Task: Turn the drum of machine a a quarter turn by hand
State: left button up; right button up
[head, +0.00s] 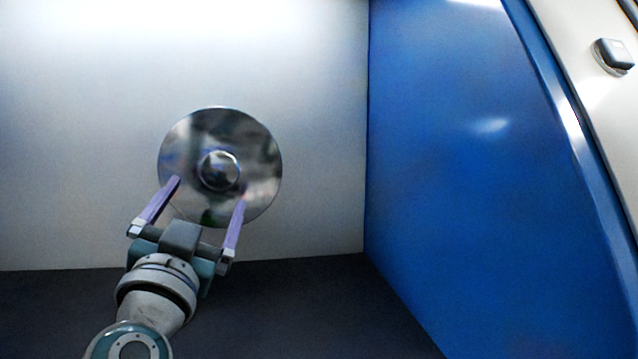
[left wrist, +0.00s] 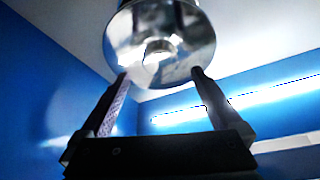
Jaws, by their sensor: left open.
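The drum (head: 262,150) is a shiny round metal disc with a raised hub in its middle, on a pale wall in the head view. In the left wrist view the fingertips (left wrist: 161,72) reach up to either side of the disc's lower edge. I cannot tell whether they touch it. My right gripper is not in view.
A blue side wall (head: 450,160) stands to the right of the pale wall (head: 320,120). A dark floor (head: 290,305) lies below. The space right of the disc is clear.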

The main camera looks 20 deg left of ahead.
aim_at(217, 176)
pick_arm(q)
jog(key=x, duration=0.5)
jog(key=shift+b, duration=0.35)
grip_shut()
dwell(0.4)
